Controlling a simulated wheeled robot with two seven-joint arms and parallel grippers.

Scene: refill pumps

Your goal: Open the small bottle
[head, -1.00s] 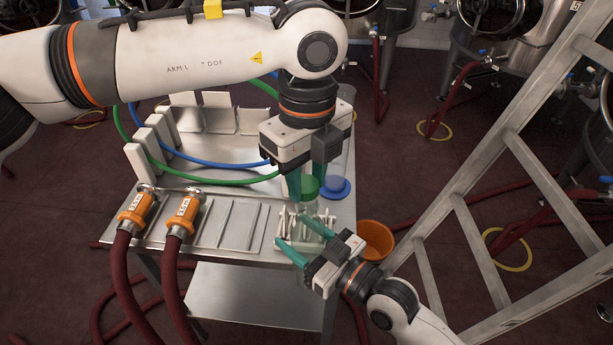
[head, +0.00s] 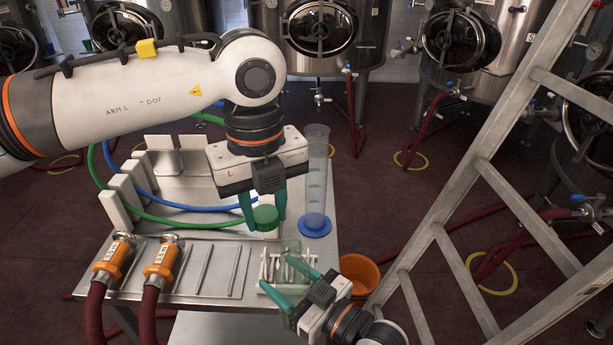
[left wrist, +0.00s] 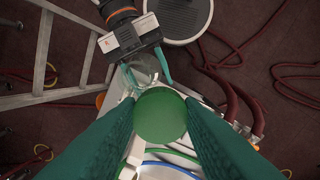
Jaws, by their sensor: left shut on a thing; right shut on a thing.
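The small bottle (head: 290,254) is clear and stands at the rack near the cart's front right corner. My right gripper (head: 283,274) is shut on the bottle from the front right. The green cap (head: 265,218) is held between the teal fingers of my left gripper (head: 263,207), above and to the left of the bottle. In the head view the cap looks apart from the bottle. In the left wrist view the cap (left wrist: 160,115) fills the space between the fingers, with the clear bottle (left wrist: 143,70) beyond it and my right gripper around it.
A tall clear cylinder with a blue base (head: 314,226) stands right behind the bottle. A white rack (head: 273,268) sits by the bottle. Two orange hose couplings (head: 162,260) lie at the left. An orange bucket (head: 360,271) and a ladder (head: 470,215) stand right of the cart.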

